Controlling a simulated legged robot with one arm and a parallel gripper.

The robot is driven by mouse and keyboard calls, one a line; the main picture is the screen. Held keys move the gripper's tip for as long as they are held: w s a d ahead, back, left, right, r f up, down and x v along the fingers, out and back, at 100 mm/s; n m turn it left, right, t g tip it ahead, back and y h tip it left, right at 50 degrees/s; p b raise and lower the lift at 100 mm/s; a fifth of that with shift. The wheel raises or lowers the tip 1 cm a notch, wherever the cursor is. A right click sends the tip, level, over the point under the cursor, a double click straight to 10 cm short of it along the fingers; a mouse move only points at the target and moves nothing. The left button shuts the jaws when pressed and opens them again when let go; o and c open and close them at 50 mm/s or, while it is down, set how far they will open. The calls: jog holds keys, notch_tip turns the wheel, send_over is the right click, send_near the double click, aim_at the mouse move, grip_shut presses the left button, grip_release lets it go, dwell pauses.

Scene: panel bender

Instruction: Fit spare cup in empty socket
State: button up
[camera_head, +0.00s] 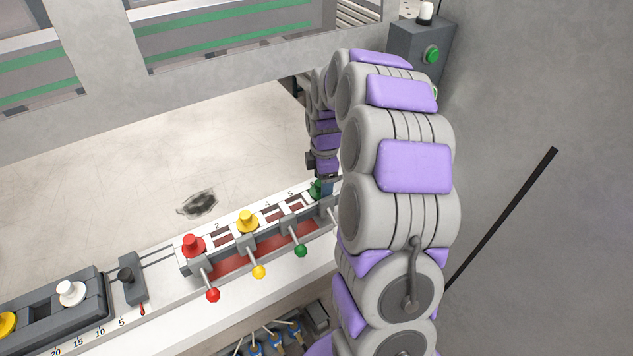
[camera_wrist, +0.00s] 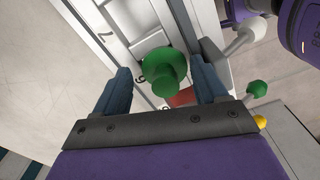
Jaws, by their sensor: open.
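A green cup (camera_head: 318,188) with a knob top is at the right end of the numbered strip (camera_head: 183,262), partly hidden by my arm. In the wrist view the green cup (camera_wrist: 165,75) is between the two blue fingers of my gripper (camera_wrist: 167,92), with a gap on each side. My gripper (camera_head: 323,178) is open. A red cup (camera_head: 193,245) and a yellow cup (camera_head: 247,222) stand on the strip further left. A white cup (camera_head: 70,292) and a second yellow cup (camera_head: 5,324) sit on a dark block at the lower left. I cannot tell which socket is empty.
Levers with red (camera_head: 213,295), yellow (camera_head: 259,271) and green (camera_head: 300,250) balls stick out in front of the strip. A small dark slider (camera_head: 130,283) stands left of it. The pale sheet (camera_head: 120,195) behind is mostly clear. A grey wall (camera_head: 540,240) is at right.

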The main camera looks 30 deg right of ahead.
jog(key=shift+s+a+f, duration=0.1)
jog(key=shift+s+a, duration=0.05)
notch_tip(320, 180, up, 18)
jog(key=p, duration=0.2)
jog(key=shift+a+f+p, duration=0.15)
jog(key=shift+p, duration=0.15)
jog(key=shift+s+d, duration=0.1)
jog(key=shift+d, duration=0.15)
jog(key=s+a+m, duration=0.6)
jog(key=s+a, duration=0.6)
jog(key=s, duration=0.3)
jog(key=s+a+f+m, duration=0.1)
jog(key=s+m, duration=0.1)
jog(key=s, duration=0.3)
jog(key=s+a+f+m+g, duration=0.1)
jog(key=s+a+f+m, duration=0.1)
jog(key=s, duration=0.4)
jog(key=s+a+f+m, duration=0.1)
jog(key=s+f+m, duration=0.1)
jog(key=s+m, duration=0.2)
jog(key=shift+s+a+g+b, duration=0.2)
jog(key=shift+s+g+b, duration=0.2)
jog(key=shift+s, duration=0.45)
